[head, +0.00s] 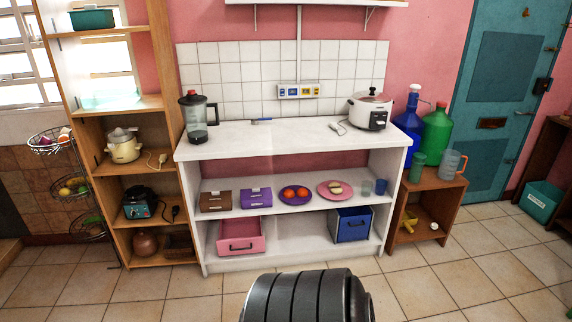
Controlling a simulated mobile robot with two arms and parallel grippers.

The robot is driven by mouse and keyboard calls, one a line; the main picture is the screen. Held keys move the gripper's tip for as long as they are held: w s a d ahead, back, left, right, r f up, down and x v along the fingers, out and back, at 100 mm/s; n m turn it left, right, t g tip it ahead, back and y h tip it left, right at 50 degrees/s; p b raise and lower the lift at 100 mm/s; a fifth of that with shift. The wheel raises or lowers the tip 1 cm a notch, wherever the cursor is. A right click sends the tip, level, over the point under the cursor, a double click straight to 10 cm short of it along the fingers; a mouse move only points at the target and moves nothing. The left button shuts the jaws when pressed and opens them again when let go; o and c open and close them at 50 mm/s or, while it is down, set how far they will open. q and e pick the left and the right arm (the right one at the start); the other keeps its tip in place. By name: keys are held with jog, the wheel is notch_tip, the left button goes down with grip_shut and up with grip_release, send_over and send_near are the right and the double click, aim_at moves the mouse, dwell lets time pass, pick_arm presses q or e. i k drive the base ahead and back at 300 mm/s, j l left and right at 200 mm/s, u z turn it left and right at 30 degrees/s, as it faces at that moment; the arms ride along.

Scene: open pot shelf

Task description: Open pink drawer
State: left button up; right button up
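The pink drawer (242,245) is at the lower left of the white shelf unit (192,152). Its front has a dark handle, and its open top shows some of the inside, so it looks at least partly pulled out. How far it is out I cannot tell exactly. Neither of my grippers is in view. A dark ribbed part, probably of my own body, shows at the bottom middle, below and to the right of the drawer.
A blue drawer (352,231) is at the lower right of the unit. A wooden shelf (150,104) stands left; a small wooden stand (437,188) with bottles stands right. Tiled floor (185,285) in front of the unit is clear.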

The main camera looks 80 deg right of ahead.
aim_at(237, 235)
jog(key=z, duration=2.15)
jog(key=i, duration=0.15)
jog(key=z, duration=0.05)
